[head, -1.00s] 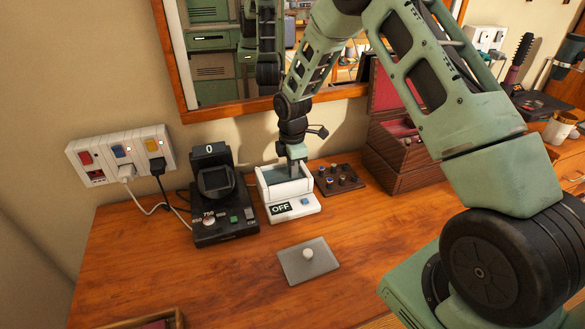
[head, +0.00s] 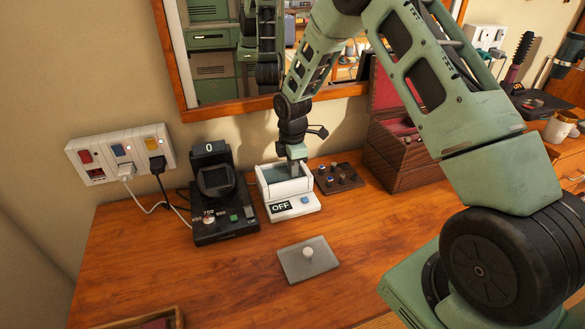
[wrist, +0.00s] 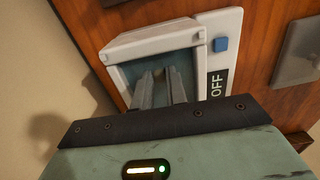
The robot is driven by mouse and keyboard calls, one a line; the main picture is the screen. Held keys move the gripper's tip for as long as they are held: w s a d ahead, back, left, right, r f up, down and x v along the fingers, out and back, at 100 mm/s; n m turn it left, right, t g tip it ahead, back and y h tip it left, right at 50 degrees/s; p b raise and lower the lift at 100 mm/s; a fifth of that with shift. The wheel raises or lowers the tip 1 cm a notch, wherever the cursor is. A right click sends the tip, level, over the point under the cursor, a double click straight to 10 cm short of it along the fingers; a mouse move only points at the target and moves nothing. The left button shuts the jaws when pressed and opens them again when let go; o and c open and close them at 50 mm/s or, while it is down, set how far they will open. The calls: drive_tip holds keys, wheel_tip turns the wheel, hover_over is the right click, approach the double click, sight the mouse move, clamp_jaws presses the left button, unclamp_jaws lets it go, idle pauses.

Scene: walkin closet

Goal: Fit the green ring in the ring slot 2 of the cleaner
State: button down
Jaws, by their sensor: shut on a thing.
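The cleaner (head: 291,206) is a white open-topped box on the wooden table, with a display reading OFF and a blue button. It also shows in the wrist view (wrist: 150,42). My gripper (head: 293,172) points down into its basin. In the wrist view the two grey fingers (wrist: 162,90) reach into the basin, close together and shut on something. The green ring is not visible; the fingers and the basin walls hide what is held. The ring slots inside the basin cannot be made out.
A black device (head: 222,200) showing 0 stands left of the cleaner. A dark holder with several small rings (head: 338,178) sits to its right, near a wooden jewelry box (head: 402,155). A grey lid with a white knob (head: 308,265) lies in front. Table around the lid is clear.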

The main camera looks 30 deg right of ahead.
drive_tip(key=shift+f, duration=0.15)
drive_tip(key=c, duration=1.3)
unclamp_jaws()
wheel_tip(320, 180, up, 17)
drive_tip(key=shift+r+b, duration=0.2)
drive_tip(key=shift+b, duration=0.45)
